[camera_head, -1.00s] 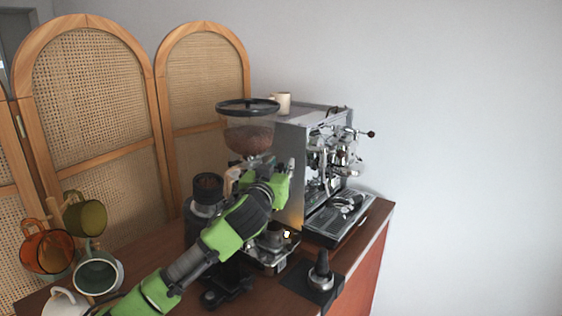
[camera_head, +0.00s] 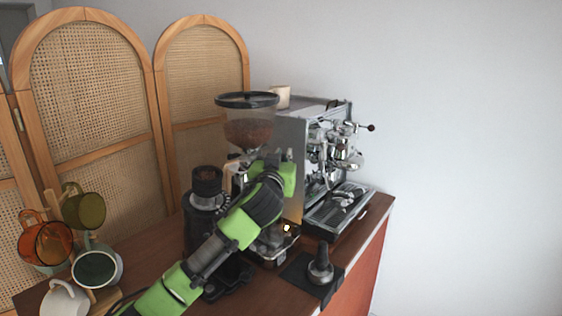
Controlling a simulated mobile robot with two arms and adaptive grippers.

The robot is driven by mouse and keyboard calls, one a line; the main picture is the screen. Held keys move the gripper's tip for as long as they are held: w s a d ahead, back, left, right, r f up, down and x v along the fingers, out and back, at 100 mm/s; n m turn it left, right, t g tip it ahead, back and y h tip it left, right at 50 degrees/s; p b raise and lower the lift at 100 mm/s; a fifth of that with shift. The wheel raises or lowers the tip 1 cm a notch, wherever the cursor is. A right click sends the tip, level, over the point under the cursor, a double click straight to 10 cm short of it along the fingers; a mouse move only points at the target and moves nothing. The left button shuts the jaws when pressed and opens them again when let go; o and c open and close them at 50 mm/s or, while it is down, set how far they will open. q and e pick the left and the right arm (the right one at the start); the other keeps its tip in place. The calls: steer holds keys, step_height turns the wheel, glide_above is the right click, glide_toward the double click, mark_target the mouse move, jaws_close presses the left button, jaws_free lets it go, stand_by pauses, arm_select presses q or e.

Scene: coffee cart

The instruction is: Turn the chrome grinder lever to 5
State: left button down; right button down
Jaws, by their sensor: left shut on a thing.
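The coffee grinder (camera_head: 250,131) stands left of the espresso machine, with beans in its clear hopper. My left arm comes in from the lower left and reaches across the front of the grinder. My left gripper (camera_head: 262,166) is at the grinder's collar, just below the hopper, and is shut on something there. The arm's green wrist hides most of the grinder body. The chrome lever and its number marks cannot be made out from here; the lever is likely hidden at the gripper. My right gripper is not in view.
The chrome espresso machine (camera_head: 327,160) stands right of the grinder with a cup (camera_head: 280,96) on top. A tamper (camera_head: 321,266) stands on a dark mat in front. A second dark device (camera_head: 206,211) and a mug rack with several mugs (camera_head: 97,268) are at left.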

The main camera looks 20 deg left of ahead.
arm_select(q)
steer(key=shift+w+d+y, duration=0.1)
steer(key=shift+w+y, duration=0.2)
steer(key=shift+w, duration=0.4)
steer(key=c, duration=2.1)
jaws_free()
steer(key=s, duration=0.4)
steer(key=s+d, duration=0.1)
steer(key=s, duration=0.7)
steer(key=shift+d, duration=0.4)
